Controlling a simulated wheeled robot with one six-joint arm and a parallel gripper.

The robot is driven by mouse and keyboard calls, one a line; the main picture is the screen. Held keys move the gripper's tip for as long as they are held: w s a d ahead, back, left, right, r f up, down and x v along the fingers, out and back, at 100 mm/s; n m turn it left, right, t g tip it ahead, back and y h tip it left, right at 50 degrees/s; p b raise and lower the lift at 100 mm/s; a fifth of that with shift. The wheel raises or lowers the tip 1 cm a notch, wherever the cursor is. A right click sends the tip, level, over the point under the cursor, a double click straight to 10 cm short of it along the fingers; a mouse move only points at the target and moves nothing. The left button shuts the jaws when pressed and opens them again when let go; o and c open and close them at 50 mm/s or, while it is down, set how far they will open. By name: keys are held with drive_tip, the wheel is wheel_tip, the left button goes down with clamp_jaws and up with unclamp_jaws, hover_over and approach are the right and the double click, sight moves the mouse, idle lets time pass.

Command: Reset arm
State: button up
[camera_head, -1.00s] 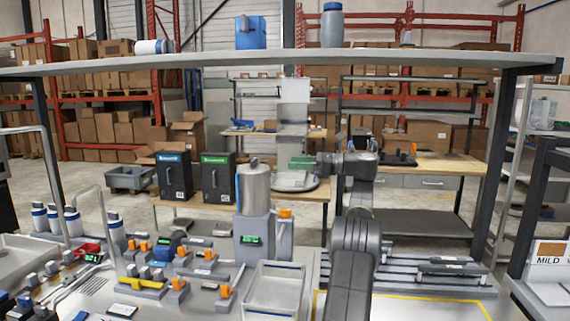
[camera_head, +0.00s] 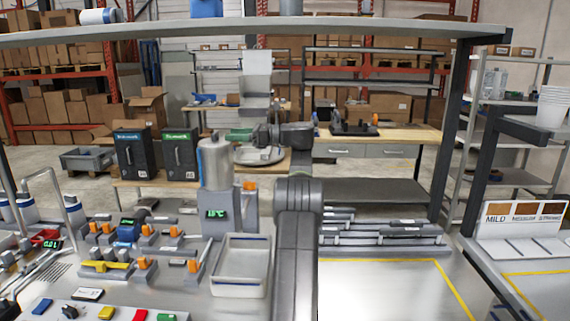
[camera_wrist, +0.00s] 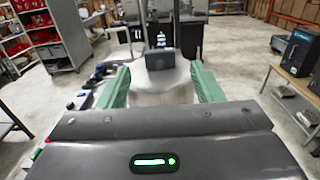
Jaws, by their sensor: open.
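My gripper (camera_head: 238,135) is raised at the end of my dark arm, above and behind the counter in the head view. Its green fingers point left, just right of and beyond the metal dispenser cylinder (camera_head: 215,163). In the wrist view my gripper (camera_wrist: 160,84) has its two green fingers spread wide apart. A pale rounded shape (camera_wrist: 160,78) shows between them, with a dark block behind it. I cannot tell what it is, and nothing appears gripped.
A grey bin (camera_head: 242,258) stands on the counter left of my arm. Several orange-tipped dispensers crowd the left side. A shelf (camera_head: 350,28) spans above. A yellow-outlined area (camera_head: 380,290) at right is clear. Stacked cups (camera_head: 551,106) and a roast chart (camera_head: 523,219) stand far right.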

sight(217, 134)
drive_tip(key=a, duration=0.5)
drive_tip(key=shift+a+p, duration=0.2)
drive_tip(key=shift+p, duration=0.1)
drive_tip(key=shift+a, duration=0.1)
